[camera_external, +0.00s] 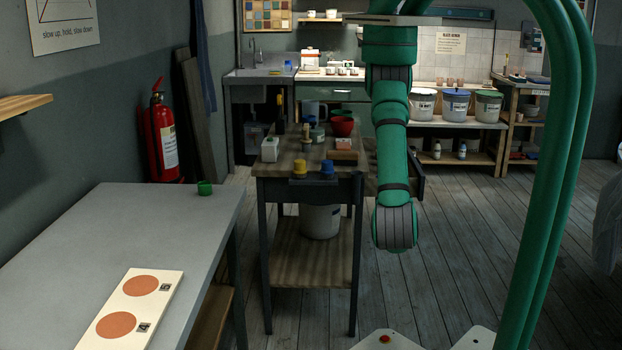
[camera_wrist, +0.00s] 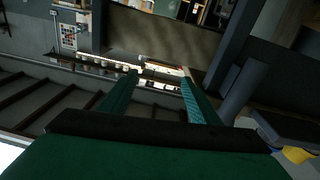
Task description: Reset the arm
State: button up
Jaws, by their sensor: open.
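My arm, green with dark grey joint bands, hangs down right of the middle in the external view, to the right of the small wooden-topped stand (camera_external: 273,166). My gripper is not visible there. In the wrist view my gripper (camera_wrist: 158,73) shows two green fingers spread apart with nothing between them. The wrist picture is tilted and dark, with the room beyond the fingertips.
Lidded buckets (camera_external: 456,106) line the back.

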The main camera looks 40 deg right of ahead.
jog(key=w+a+r+n+t+y, duration=0.1)
jog(key=a+r+n+y, duration=0.3)
jog(key=a, duration=0.7)
jog(key=w+a+r+n+t+y, duration=0.1)
jog(key=a+r+n+y, duration=0.3)
jog(key=a+y, duration=0.5)
jog(key=w+a, duration=0.1)
jog(key=a, duration=0.2)
jog(key=shift+w+a+t+y, duration=0.25)
jog(key=shift+w+t+y, duration=0.05)
jog(key=shift+t, duration=0.1)
